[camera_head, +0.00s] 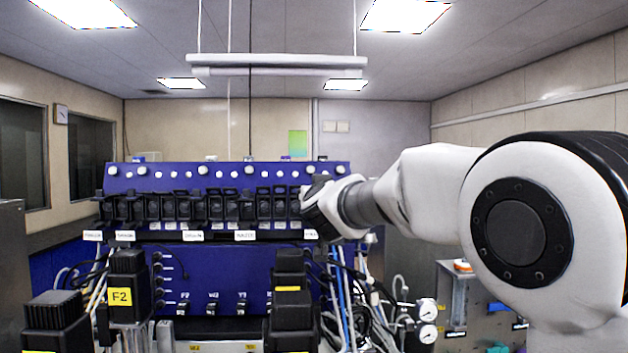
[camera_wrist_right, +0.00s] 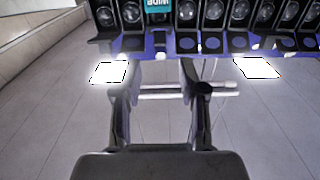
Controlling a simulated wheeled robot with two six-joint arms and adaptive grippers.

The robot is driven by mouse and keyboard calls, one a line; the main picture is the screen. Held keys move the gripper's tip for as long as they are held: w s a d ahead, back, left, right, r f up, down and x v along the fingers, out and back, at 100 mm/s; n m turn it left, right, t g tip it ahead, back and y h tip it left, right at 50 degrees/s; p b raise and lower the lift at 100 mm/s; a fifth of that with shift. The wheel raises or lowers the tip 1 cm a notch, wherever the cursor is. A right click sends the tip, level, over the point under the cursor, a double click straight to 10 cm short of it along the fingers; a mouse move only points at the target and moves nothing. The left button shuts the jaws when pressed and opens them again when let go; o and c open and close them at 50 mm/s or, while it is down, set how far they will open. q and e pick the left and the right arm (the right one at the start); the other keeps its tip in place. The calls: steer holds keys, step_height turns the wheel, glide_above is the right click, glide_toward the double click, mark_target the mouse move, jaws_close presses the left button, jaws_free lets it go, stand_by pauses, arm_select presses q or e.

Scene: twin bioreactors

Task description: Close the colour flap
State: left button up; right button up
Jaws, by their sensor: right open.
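A row of black pump heads with flaps (camera_head: 215,207) runs across the front of the blue unit. In the right wrist view the row appears upside down along the top edge (camera_wrist_right: 210,14). One flap there bears a teal label (camera_wrist_right: 158,5) with inverted lettering; I cannot tell for certain which flap is the colour flap. My right gripper (camera_head: 318,206) is at the right end of the row in the head view and hides the heads behind it. In the wrist view its two fingers (camera_wrist_right: 157,72) are apart with nothing between them, below the labelled flap. My left gripper is out of view.
The blue unit (camera_head: 230,177) has a line of white knobs above the row. Black motor tops (camera_head: 128,275) stand in front, with cables and tubes (camera_head: 345,300) at right. Gauges (camera_head: 427,310) sit further right. A hanging lamp bar (camera_head: 280,65) is overhead.

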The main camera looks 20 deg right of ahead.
steer(key=p+x, duration=0.1)
steer(key=x, duration=0.1)
steer(key=p+x, duration=0.1)
steer(key=x, duration=0.2)
steer(key=f+x, duration=0.1)
steer(key=x, duration=0.2)
steer(key=shift+p, duration=0.4)
steer(key=shift+s+a+r, duration=0.1)
steer(key=shift+s+r, duration=0.05)
steer(key=shift+s, duration=0.2)
steer(key=shift+s+r, duration=0.1)
steer(key=shift+s, duration=0.05)
steer(key=shift+c, duration=1.4)
jaws_close()
steer(key=f+t+b, duration=0.1)
steer(key=t+b, duration=0.1)
steer(key=b, duration=0.7)
steer(key=shift+f+h, duration=0.1)
steer(key=shift+h, duration=0.2)
steer(key=shift+r+t+b, duration=0.2)
steer(key=shift+t+b, duration=0.1)
steer(key=shift+b, duration=0.05)
steer(key=shift+r, duration=0.25)
